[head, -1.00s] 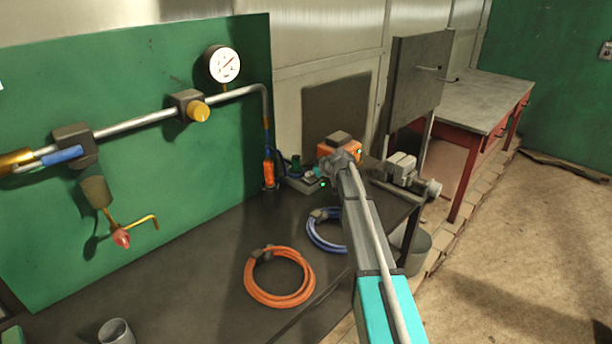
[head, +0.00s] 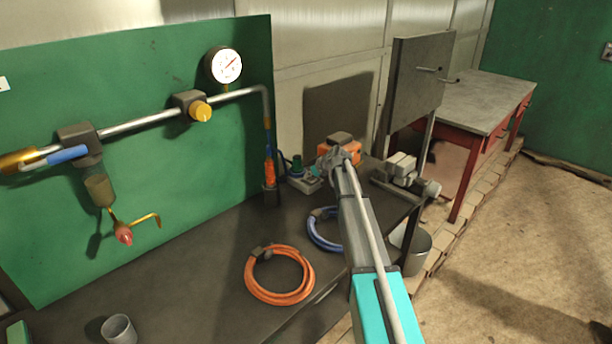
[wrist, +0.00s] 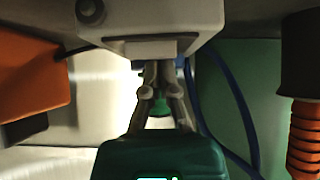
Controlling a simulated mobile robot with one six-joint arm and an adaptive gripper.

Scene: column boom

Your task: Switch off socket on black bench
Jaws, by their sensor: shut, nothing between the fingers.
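The socket is a small grey box (head: 305,185) with blue-green fittings on top, at the back of the black bench (head: 200,285) in the head view. In the wrist view a pale grey box (wrist: 150,22) with a dark round knob (wrist: 90,11) fills the top, which looks like the same socket. My gripper (head: 327,158) is close to the right of the socket in the head view. In the wrist view its fingers (wrist: 160,72) are shut and empty, their tips at the lower edge of the grey box. I cannot tell if they touch it. A green part shows behind them.
An orange box (head: 352,153) stands behind my gripper, and an orange cylindrical fitting (head: 270,172) left of the socket. A blue hose coil (head: 322,238) and an orange one (head: 280,298) lie on the bench. A vise (head: 403,172) stands to the right.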

